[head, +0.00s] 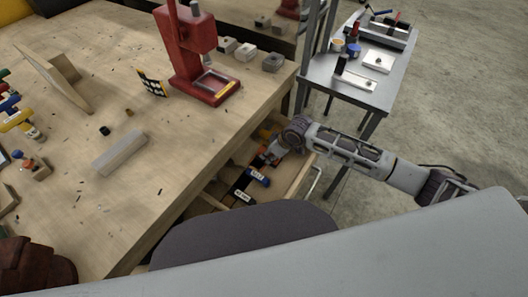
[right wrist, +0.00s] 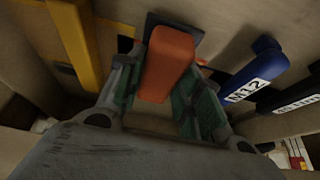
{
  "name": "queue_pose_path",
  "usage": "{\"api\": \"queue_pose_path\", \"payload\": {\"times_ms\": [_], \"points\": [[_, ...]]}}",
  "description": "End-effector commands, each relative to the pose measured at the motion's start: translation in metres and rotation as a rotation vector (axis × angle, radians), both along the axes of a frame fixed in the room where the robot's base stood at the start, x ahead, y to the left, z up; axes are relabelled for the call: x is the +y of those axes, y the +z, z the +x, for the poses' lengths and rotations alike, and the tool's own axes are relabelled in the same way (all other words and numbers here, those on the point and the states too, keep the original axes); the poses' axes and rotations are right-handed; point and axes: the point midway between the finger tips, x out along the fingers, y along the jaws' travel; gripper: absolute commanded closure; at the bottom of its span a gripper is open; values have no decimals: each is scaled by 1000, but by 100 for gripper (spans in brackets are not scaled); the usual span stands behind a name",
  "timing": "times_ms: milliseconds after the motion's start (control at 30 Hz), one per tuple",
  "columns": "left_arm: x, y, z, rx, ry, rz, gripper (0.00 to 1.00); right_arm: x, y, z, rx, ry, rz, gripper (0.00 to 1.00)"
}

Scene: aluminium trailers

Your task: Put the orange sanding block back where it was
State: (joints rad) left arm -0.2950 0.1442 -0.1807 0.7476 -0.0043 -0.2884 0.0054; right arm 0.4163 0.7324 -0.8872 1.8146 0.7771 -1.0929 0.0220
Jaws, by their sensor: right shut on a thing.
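The orange sanding block (right wrist: 167,62) sits between the two fingers of my right gripper (right wrist: 160,88) in the right wrist view. The fingers are shut on its sides. A dark flat patch (right wrist: 192,30) shows just beyond the block's far end; I cannot tell if the block touches it. In the head view my right gripper (head: 271,154) reaches down into the open drawer (head: 296,177) at the workbench's edge, and the arm and wrist hide most of the block there. My left gripper is not in view.
A blue tool marked M12 (right wrist: 257,70) lies right of the block, with a black labelled tool (right wrist: 297,98) beyond. A yellow bar (right wrist: 76,42) is at left. The workbench (head: 75,215) holds a red press (head: 205,75) and a grey bar (head: 119,153). A metal cart (head: 345,88) stands behind my arm.

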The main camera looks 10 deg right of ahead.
Motion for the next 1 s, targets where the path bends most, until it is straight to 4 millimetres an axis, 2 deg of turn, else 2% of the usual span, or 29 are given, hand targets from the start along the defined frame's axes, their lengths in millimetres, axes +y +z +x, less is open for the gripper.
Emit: {"api": "queue_pose_path", "payload": {"times_ms": [300, 433, 667, 900, 933, 1000], "points": [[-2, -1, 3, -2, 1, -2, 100, 24, 1, 23, -1, 1, 0, 84], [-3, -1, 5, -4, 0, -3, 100, 22, -11, 21, 1, 0, -2, 84], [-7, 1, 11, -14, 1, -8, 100, 22, -12, 21, -1, 0, -1, 84], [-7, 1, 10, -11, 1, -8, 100, 22, -14, 20, 0, 1, -1, 84], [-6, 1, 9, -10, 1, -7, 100, 22, -15, 20, 0, 1, -1, 63], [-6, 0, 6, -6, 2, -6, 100, 22, -15, 20, 0, 1, -1, 54]]}}
